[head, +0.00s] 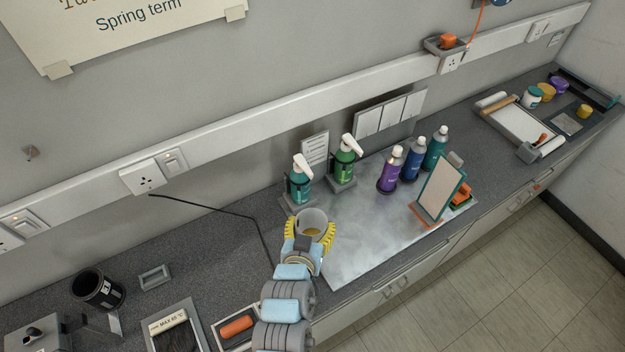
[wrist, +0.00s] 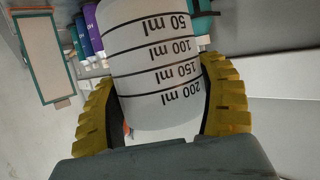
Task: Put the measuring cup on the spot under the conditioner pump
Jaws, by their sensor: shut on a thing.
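The measuring cup (head: 311,218) is translucent white with black ml lines. My gripper (head: 311,232) is shut on it, with yellow ridged fingers on both sides. In the wrist view the cup (wrist: 155,65) fills the middle, its print upside down, between the fingers (wrist: 160,95). Two pump bottles with white pump heads stand near the wall: a teal one (head: 300,187) and a green one (head: 344,168). Their labels are too small to tell which is conditioner. The cup is just in front of the teal bottle. The spot under its pump is not clearly visible.
Purple (head: 391,172), blue (head: 412,163) and teal (head: 436,150) bottles stand right of the pumps, with a framed mirror (head: 438,190) in front of them. The shiny metal sheet (head: 360,245) is bare in front. A black cable (head: 215,209) runs along the counter at left.

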